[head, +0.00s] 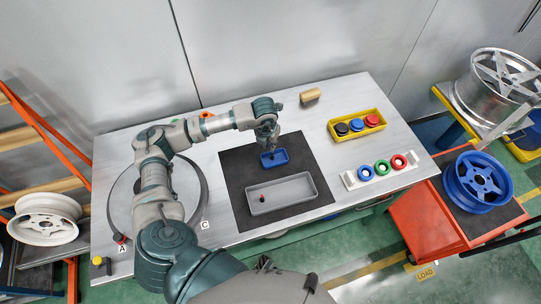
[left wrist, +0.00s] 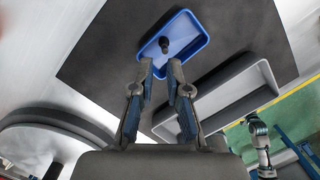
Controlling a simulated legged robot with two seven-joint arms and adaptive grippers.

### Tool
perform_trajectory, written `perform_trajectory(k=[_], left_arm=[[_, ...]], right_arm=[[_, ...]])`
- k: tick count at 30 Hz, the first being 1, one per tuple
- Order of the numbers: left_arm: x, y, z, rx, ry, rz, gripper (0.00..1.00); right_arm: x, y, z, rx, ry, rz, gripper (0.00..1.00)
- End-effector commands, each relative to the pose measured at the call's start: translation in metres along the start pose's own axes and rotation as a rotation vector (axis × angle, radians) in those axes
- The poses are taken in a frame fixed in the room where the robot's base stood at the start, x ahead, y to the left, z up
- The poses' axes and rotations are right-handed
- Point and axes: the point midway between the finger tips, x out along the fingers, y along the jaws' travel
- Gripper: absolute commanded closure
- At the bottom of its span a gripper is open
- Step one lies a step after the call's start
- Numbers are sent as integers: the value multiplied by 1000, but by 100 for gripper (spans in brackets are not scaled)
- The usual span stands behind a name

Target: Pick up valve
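The valve (left wrist: 165,43) is a small, dark, upright piece in a blue tray (left wrist: 194,24) in the left wrist view. In the head view the blue tray (head: 283,162) lies on the dark mat, and my gripper largely hides the valve. My left gripper (head: 268,147) points down over this tray. In the left wrist view my left gripper (left wrist: 162,65) has its fingertips apart, just short of the valve, with nothing between them. My right gripper cannot be made out clearly.
A grey tray (head: 309,196) with a small red-topped piece (head: 262,198) lies nearer on the mat (head: 235,170). A yellow button box (head: 358,136) and a white holder with coloured rings (head: 349,181) stand to the right.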

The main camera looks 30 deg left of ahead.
Motion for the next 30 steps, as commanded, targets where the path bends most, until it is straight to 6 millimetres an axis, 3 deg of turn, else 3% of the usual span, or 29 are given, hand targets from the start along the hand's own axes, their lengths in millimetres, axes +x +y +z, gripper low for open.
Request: perform_trajectory(k=[8,17,24,25,26,30], left_arm=[[24,-2,0,2,0,1,85],[70,2,-1,2,7,-1,85],[73,2,-1,2,7,-1,85],[73,2,-1,2,6,-1,76],[72,2,-1,2,6,-1,83],[71,1,-1,3,5,-1,86]], right_arm=[[-1,0,-1,0,2,0,46],[3,3,11,-2,-8,3,46],[2,3,9,-2,-6,3,46],[2,3,8,-2,-5,3,46],[2,2,8,-2,-4,2,46],[2,0,6,0,-2,0,46]])
